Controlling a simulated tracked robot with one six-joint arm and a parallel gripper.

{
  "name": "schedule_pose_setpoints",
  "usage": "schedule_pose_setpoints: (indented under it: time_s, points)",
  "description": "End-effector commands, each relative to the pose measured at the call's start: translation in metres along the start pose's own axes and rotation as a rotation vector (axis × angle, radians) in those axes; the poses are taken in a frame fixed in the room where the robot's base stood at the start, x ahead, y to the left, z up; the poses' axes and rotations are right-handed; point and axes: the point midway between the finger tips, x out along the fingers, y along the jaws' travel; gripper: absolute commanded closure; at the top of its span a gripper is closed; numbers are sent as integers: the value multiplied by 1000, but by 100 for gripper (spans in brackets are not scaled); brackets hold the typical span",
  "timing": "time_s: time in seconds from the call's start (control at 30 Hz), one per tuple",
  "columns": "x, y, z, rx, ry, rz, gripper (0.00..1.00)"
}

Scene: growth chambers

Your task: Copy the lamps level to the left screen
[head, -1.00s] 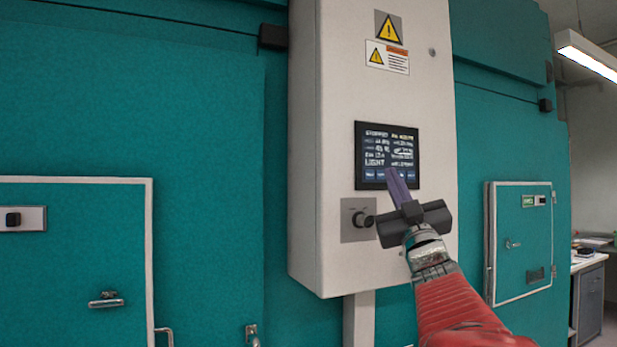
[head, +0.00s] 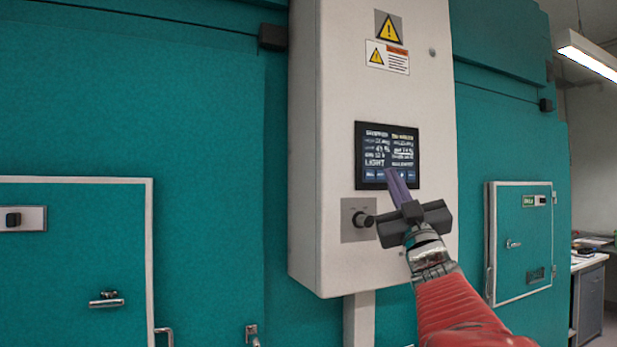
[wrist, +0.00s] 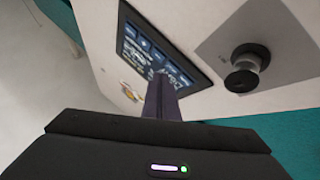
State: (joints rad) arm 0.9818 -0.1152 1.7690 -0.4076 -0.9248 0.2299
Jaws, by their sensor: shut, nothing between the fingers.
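A dark touch screen (head: 374,146) is set in a pale control cabinet (head: 330,100) between teal chamber walls. It shows white text lines, the word LIGHT, and a row of blue buttons along its lower edge; most text is too small to read. My gripper (head: 391,175) is shut and empty, its purple-grey fingers pointing at the lower right part of the screen and covering some of it. In the wrist view the screen (wrist: 135,40) lies just beyond the fingertips, near the buttons. I cannot tell whether the tips touch it.
A black rotary knob (head: 362,219) sticks out below the screen, left of my gripper; it also shows in the wrist view (wrist: 245,75). Warning labels (head: 388,56) sit above. Teal doors with handles stand left (head: 70,260) and right (head: 520,270).

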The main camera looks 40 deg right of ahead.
Motion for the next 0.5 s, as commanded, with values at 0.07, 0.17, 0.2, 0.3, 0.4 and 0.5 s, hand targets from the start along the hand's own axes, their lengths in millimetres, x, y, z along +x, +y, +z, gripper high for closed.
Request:
schedule_pose_setpoints:
  time_s: [0.07, 0.17, 0.2, 0.3, 0.4, 0.5]
  points:
    - [1, 0, 0, 0, 0, 0, 100]
    - [3, -2, 2, 1, 0, 0, 100]
    - [4, -2, 2, 1, 0, 0, 100]
    - [6, -3, 4, 0, 0, 0, 100]
    - [6, -4, 4, 0, 0, 0, 100]
    - [6, -3, 4, 0, 0, 1, 100]
